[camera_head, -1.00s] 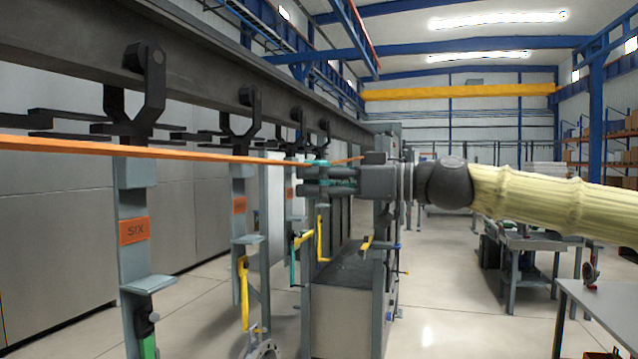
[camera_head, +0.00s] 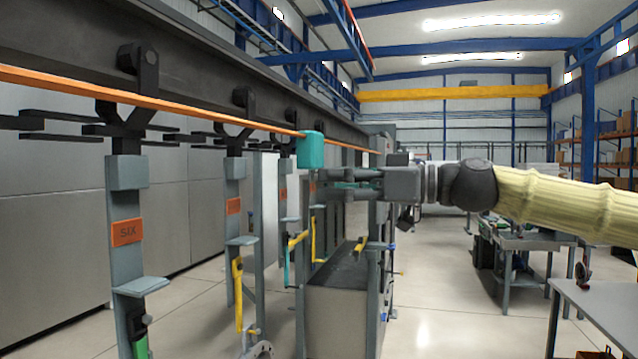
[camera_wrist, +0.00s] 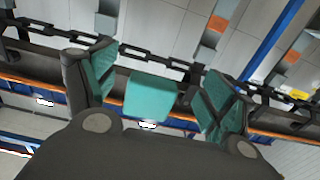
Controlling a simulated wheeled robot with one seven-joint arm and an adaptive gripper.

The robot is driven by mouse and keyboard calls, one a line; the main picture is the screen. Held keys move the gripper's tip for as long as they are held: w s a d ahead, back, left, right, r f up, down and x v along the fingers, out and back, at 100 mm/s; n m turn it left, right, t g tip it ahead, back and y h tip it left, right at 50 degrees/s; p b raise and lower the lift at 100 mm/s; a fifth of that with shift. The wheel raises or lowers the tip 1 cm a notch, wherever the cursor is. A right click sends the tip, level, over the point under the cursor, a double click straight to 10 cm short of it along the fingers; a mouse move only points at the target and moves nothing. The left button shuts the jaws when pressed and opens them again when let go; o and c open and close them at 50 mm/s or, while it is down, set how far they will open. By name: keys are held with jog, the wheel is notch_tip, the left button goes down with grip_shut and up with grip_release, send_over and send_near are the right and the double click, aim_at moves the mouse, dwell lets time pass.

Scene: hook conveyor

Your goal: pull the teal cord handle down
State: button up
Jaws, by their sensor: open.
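The teal cord handle (camera_head: 311,150) is a short block on the orange cord (camera_head: 200,113). In the head view it sits just above and left of my gripper fingers. My gripper (camera_head: 326,184) is open, pointing left, with its tips below the handle. In the wrist view the teal handle (camera_wrist: 151,96) shows whole between the two spread teal-padded fingers of my gripper (camera_wrist: 158,80), with a gap on each side. The cord slopes down from upper left to the handle and continues to its right.
A dark overhead rail (camera_head: 180,60) carries several grey hangers, one with an orange SIX plate (camera_head: 127,232). A grey box-like stand (camera_head: 340,310) is below my gripper. A work table (camera_head: 600,310) stands at right. The floor between is clear.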

jog(key=v, duration=0.7)
jog(key=shift+d, duration=0.2)
